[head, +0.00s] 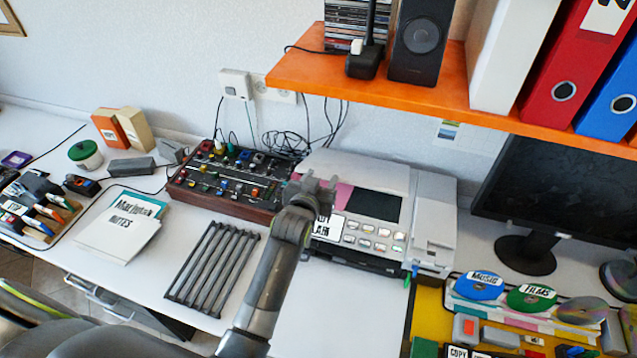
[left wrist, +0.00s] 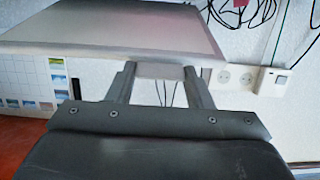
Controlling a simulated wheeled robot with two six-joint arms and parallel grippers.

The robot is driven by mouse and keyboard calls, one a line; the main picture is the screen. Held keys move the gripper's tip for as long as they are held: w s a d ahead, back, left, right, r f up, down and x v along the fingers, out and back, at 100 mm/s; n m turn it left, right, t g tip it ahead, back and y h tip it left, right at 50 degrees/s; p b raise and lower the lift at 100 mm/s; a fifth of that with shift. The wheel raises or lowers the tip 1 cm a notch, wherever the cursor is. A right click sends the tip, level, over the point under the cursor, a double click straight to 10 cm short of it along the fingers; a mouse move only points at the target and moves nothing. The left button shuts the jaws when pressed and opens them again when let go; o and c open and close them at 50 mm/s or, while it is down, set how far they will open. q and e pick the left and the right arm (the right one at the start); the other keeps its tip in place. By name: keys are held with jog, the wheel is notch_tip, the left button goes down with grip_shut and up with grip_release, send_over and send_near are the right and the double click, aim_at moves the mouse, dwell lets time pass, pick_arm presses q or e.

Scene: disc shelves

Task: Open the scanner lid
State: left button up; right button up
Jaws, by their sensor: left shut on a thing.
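The grey and white scanner (head: 436,222) stands on the white desk, right of centre in the head view. Its light grey lid (head: 372,168) appears raised at the back, with a dark panel and a pink patch showing in front of it; I cannot tell the exact angle. My left gripper (head: 318,188) is at the scanner's left side, partly covering it. In the left wrist view, the fingers (left wrist: 163,74) are shut on a pale tab at the edge of the flat lid (left wrist: 120,32). My right gripper is not in view.
An orange shelf (head: 400,95) with a speaker and binders hangs above the scanner. A control box with knobs (head: 225,202) and a dark rack (head: 212,266) lie to the left. A monitor (head: 560,190) and a disc tray stand to the right. Desk in front of the scanner is clear.

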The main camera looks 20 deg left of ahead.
pick_arm(q)
jog(key=r, duration=0.1)
jog(key=w+r+p, duration=0.1)
jog(key=r, duration=0.1)
jog(key=shift+w+r+p, duration=0.2)
jog(key=shift+w+p, duration=0.1)
jog(key=shift+w, duration=0.05)
jog(key=shift+w+r+p, duration=0.4)
jog(key=shift+w+r, duration=0.2)
jog(key=o, duration=1.4)
jog(key=shift+s+f, duration=0.1)
